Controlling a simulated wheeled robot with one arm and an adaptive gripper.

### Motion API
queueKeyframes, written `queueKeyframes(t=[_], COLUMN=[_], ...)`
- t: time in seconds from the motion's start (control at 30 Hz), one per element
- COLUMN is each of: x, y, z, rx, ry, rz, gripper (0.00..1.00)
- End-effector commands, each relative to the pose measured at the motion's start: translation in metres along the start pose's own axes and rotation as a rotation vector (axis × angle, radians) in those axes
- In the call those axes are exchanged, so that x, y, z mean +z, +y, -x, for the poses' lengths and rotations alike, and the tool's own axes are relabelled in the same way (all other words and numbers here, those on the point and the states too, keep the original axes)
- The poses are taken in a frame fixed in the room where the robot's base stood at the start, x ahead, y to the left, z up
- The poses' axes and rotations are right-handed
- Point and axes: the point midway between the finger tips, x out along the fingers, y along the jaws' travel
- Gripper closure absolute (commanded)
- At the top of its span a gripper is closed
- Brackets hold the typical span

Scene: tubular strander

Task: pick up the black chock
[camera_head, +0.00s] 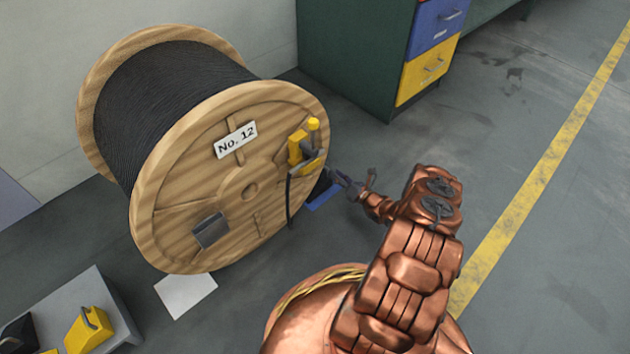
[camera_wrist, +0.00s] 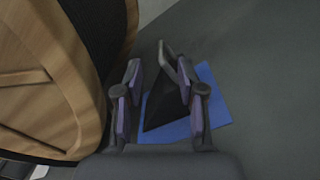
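The black chock (camera_wrist: 166,98), a dark wedge with a grey handle (camera_wrist: 172,58), rests on a blue mat (camera_wrist: 216,98) on the floor beside the cable reel. In the head view, the chock (camera_head: 323,184) is small and dark at the reel's right edge, with the blue mat (camera_head: 322,202) under it. My gripper (camera_wrist: 160,92) is open, its two fingers apart. In the wrist view the chock shows between the fingers, closer to the right one, which covers part of it. I cannot tell whether they touch. The gripper (camera_head: 355,184) reaches in from the right in the head view.
The wooden cable reel (camera_head: 175,225), labelled No. 12, stands close on the left, with a yellow device (camera_head: 300,150) on its face. A grey stand (camera_head: 115,300) at lower left holds a yellow chock (camera_head: 88,330). A green cabinet (camera_head: 345,60) stands behind. Floor on the right is clear.

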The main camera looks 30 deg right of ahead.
Motion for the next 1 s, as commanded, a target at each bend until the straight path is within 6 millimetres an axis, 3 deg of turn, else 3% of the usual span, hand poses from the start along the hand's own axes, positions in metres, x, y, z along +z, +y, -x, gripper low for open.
queueKeyframes(t=[0.6,1.0], x=[-0.007,-0.005], y=[-0.002,-0.001], z=[-0.053,-0.061], rx=[0.006,0.004], ry=[0.000,-0.001], rz=[0.000,-0.001], gripper=[0.61,0.61])
